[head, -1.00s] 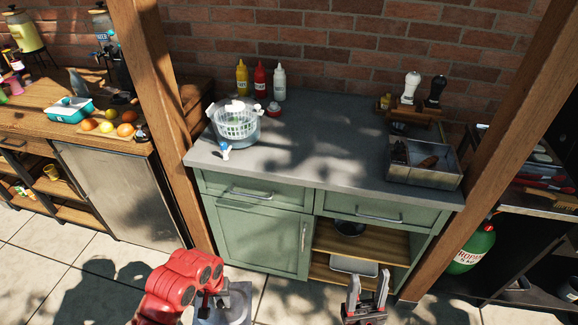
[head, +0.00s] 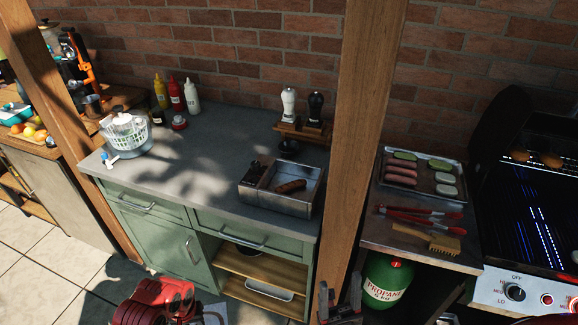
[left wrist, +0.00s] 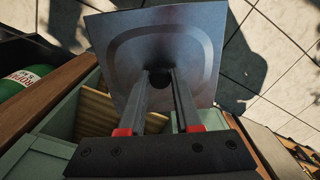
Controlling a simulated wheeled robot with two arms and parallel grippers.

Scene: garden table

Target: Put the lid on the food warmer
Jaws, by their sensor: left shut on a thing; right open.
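The food warmer (head: 275,203), an open rectangular metal box, stands on the grey counter near its right front corner. A brown sausage-like piece (head: 291,186) lies inside, and dark items show in its left part. The lid (left wrist: 190,35), a metal sheet with a raised middle and a black knob (left wrist: 160,80), is in the left wrist view. My left gripper (left wrist: 163,90) is shut on the knob, with the lid over the floor in front of the cabinet. In the head view the lid is mostly hidden at the bottom edge. My right gripper (head: 339,299) is open and empty below the counter's front.
A wooden post (head: 361,130) rises just right of the food warmer. Beyond it are a tray of food (head: 421,182), red tongs (head: 420,213), a brush (head: 428,238) and a grill (head: 530,205). A salad spinner (head: 127,132) and bottles stand left; the counter's middle is clear.

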